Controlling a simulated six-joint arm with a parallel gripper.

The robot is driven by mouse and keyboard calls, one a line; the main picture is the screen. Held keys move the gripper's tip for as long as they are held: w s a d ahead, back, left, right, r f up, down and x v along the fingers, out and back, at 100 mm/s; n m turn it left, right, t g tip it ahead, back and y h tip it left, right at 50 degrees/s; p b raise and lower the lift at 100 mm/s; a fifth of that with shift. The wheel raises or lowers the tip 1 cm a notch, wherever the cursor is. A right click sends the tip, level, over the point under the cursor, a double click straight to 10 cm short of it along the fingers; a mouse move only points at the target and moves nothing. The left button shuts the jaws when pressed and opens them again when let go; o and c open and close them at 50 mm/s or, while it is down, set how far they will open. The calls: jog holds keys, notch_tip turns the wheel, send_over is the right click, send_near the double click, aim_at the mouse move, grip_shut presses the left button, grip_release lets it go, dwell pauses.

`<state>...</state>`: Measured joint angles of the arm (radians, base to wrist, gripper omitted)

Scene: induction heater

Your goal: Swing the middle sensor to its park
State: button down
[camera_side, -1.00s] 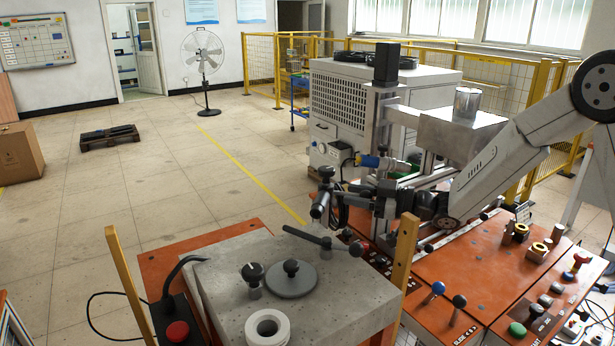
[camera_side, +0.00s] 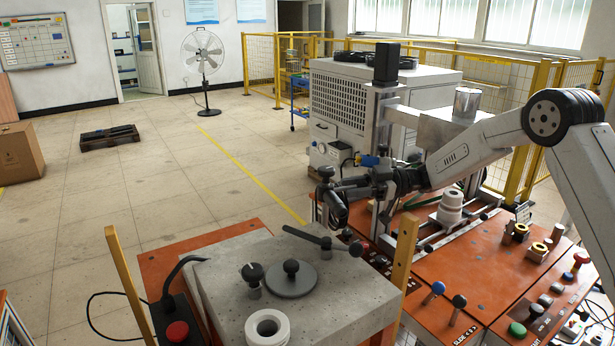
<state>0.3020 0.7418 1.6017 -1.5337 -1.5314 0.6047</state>
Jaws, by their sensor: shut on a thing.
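My gripper (camera_side: 345,187) reaches in from the right, in front of the steel column at the heater. It is shut on a sensor (camera_side: 337,209), a short grey cylinder with a black knob above it. The sensor hangs tilted in front of the column, beyond the concrete block. A blue-bodied part (camera_side: 369,161) shows just behind the gripper. My wrist hides much of the sensor's mount, and I cannot make out the park.
A concrete block (camera_side: 222,292) carries a round lid, knobs and a white ring (camera_side: 268,328), with a wooden post on each side. A white ribbed piece (camera_side: 451,206) stands right of the column. The orange panel (camera_side: 440,275) carries several knobs and buttons.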

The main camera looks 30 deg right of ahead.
jog(key=shift+w+d+n+g+y, duration=0.1)
jog(key=shift+w+n+g+y, duration=0.25)
jog(key=shift+n+g, duration=0.55)
jog(key=shift+w+n+g+y, duration=0.15)
jog(key=shift+w+n+g, duration=0.35)
jog(key=shift+g, duration=0.8)
jog(key=shift+c, duration=1.7)
grip_release()
jog(key=d, duration=0.7)
jog(key=shift+s+d, duration=0.3)
jog(key=shift+d, duration=0.1)
